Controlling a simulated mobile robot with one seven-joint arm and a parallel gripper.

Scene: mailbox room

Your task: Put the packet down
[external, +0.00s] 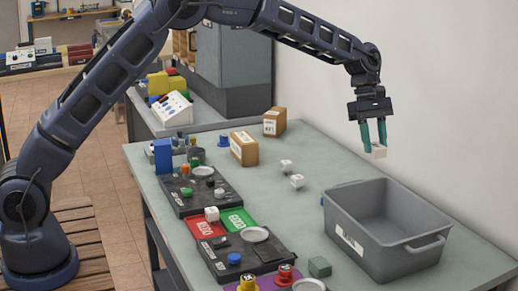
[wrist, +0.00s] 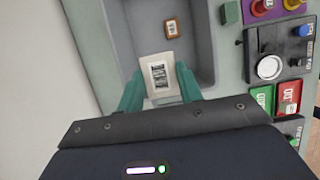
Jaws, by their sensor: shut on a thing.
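A small white packet (external: 378,152) is held between the teal fingers of my gripper (external: 373,136). In the wrist view the packet (wrist: 160,75) shows a printed label on its face, and the fingertips of my gripper (wrist: 159,88) close on its two sides. The packet hangs in the air, higher than the grey bin (external: 370,245) and near its far side in the external view. In the wrist view it overlaps the inside of the bin (wrist: 205,50). A small brown item (wrist: 171,28) with a pale label lies inside the bin.
The table (external: 310,150) also bears two brown boxes (external: 244,148) (external: 274,121), two small white cubes (external: 297,181) (external: 286,166), black panels (external: 200,190) with buttons, red (external: 204,225) and green (external: 238,221) pads and a green block (external: 319,266). A white wall (external: 440,90) stands behind the bin.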

